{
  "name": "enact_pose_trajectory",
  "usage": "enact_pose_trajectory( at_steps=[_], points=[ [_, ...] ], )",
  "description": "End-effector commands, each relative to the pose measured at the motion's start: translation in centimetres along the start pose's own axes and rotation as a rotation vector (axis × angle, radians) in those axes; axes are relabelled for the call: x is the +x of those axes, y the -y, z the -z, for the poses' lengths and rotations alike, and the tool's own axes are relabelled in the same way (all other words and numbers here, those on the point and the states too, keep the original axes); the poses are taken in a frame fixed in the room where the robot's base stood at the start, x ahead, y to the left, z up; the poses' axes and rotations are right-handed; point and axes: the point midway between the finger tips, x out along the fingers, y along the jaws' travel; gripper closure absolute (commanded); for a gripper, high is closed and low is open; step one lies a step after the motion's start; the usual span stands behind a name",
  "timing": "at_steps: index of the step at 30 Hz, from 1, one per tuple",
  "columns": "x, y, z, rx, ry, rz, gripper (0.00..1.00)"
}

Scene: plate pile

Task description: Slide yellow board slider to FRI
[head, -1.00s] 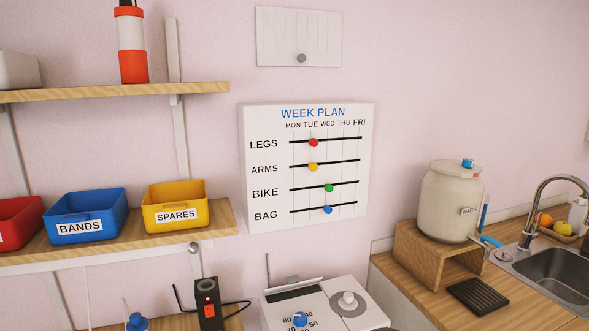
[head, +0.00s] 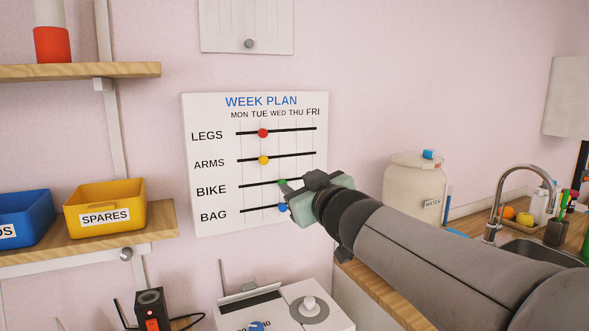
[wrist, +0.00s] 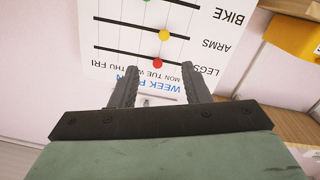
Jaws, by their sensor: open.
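The WEEK PLAN board (head: 222,222) hangs on the pink wall. The yellow slider (head: 263,160) sits on the ARMS track under TUE. The FRI end of that track is at the right and is bare. My gripper (head: 294,189) is in front of the lower right of the board, by the BIKE and BAG rows, right of and below the yellow slider. In the wrist view the board is upside down. There my gripper (wrist: 160,68) has its fingers spread and empty, with the yellow slider (wrist: 163,35) beyond the tips.
The red slider (head: 263,133) is on LEGS under TUE. The green slider (head: 282,183) and blue slider (head: 283,208) are partly hidden by my gripper. A yellow SPARES bin (head: 105,205) is on the left shelf. A water crock (head: 410,190) stands at right.

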Motion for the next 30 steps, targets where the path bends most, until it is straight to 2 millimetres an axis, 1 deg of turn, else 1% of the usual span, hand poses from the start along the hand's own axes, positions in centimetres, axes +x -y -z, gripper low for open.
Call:
enact_pose_trajectory(
  at_steps=[2,5,8,21,24,27,30],
  points=[
    [0.5,0.5,0.7,-0.009,-0.026,0.022,0.57],
    [1.4,0.5,0.8,-0.01,-0.03,0.025,0.57],
    [3.1,0.6,0.7,-0.009,-0.028,0.024,0.57],
    [12.6,0.8,1.0,-0.009,-0.026,0.023,0.57],
    [14.5,0.8,1.1,-0.008,-0.026,0.023,0.57],
    [15.9,0.8,1.2,-0.009,-0.026,0.022,0.57],
    [16.9,0.8,1.2,-0.009,-0.026,0.022,0.57]
  ],
)
